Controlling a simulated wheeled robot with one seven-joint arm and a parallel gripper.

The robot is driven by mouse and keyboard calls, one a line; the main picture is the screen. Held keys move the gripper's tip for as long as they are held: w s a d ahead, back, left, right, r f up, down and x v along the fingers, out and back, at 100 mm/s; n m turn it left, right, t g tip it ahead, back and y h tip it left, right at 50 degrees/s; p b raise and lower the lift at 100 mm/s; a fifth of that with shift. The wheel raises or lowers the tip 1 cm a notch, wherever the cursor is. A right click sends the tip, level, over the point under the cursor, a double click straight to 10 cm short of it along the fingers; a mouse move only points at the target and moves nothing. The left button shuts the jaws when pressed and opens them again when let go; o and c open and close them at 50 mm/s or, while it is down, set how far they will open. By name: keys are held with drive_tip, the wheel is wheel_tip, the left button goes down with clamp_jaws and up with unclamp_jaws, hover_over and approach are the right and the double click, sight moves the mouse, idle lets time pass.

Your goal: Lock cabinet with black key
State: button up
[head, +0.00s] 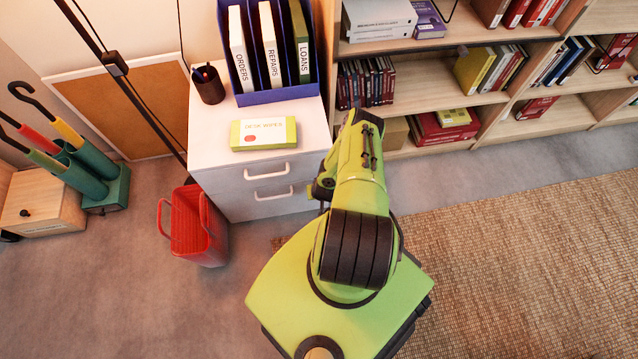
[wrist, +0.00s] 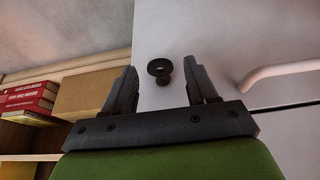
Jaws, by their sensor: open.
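The white cabinet (head: 225,145) with drawers stands at the upper middle of the head view, and its pale front (wrist: 220,40) fills much of the wrist view. A black key (wrist: 158,68) with a round, ring-like head stands out from the cabinet front, left of a white handle (wrist: 285,70). Its far end is hidden, so I cannot tell how deep it sits. My gripper (wrist: 163,84) is open, with one finger on each side of the key and a visible gap on both sides. In the head view my arm hides the gripper and key.
A red basket (head: 195,228) stands left of the cabinet's front. A blue file holder (head: 268,95), a pen cup (head: 207,84) and a yellow-green box (head: 263,133) stand on top. A wooden bookshelf (head: 430,49) is close on the right. The woven rug (head: 530,260) is clear.

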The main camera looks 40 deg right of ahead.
drive_tip(key=shift+r, duration=0.1)
drive_tip(key=c, duration=1.1)
drive_tip(key=shift+o, duration=0.2)
